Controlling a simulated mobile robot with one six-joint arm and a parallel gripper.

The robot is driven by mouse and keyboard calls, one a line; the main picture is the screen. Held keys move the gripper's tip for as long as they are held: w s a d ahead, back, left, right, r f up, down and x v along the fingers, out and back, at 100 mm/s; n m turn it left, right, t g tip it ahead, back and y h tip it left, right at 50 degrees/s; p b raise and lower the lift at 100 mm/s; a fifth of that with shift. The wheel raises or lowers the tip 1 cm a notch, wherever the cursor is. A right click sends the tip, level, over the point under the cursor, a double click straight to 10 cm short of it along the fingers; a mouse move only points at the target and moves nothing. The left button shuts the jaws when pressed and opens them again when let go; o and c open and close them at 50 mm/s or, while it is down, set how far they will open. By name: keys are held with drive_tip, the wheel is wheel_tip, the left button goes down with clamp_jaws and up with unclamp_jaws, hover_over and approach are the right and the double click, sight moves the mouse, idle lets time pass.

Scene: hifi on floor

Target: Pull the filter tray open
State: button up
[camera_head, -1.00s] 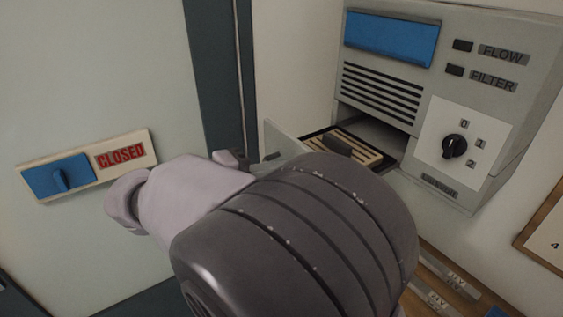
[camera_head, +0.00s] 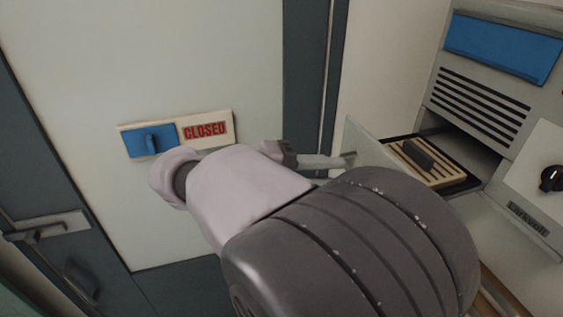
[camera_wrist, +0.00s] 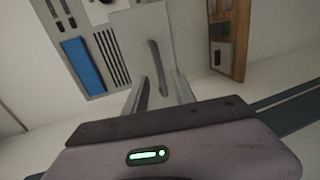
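The filter tray (camera_head: 468,183) stands out of the grey unit (camera_head: 481,100), with a slatted tan filter (camera_head: 425,168) and its dark grip inside. Its pale front panel (camera_head: 362,143) faces my gripper (camera_head: 345,160), which is partly hidden behind my wrist. In the wrist view, the panel (camera_wrist: 140,30) carries a grey bar handle (camera_wrist: 156,60). My gripper (camera_wrist: 162,88) is open, its two fingers apart with the lower end of the handle appearing between them. I cannot tell whether they touch it.
A dark door with a lever (camera_head: 45,226) stands at the far left. A dial (camera_head: 552,178) is on the unit. A brown board (camera_wrist: 230,40) shows in the wrist view.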

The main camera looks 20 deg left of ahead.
drive_tip(key=p+v, duration=0.3)
drive_tip(key=v, duration=0.8)
drive_tip(key=shift+s+a, duration=0.25)
drive_tip(key=shift+a, duration=0.05)
drive_tip(key=s+d+f+m+g+y+b, duration=0.3)
drive_tip(key=d+f+g+y+b, duration=0.4)
drive_tip(key=d+f+b, duration=1.6)
drive_tip(key=s+d+f+m+t+y+b, duration=0.1)
drive_tip(key=s+f+m+y+b, duration=0.2)
drive_tip(key=f, duration=0.5)
drive_tip(key=s+d+f+m+t+y+b, duration=0.2)
drive_tip(key=s+f+m+y+b, duration=0.2)
drive_tip(key=f, duration=0.4)
drive_tip(key=shift+s+m+t+y+b, duration=0.3)
drive_tip(key=shift+s+m+b, duration=0.45)
drive_tip(key=shift+b, duration=0.45)
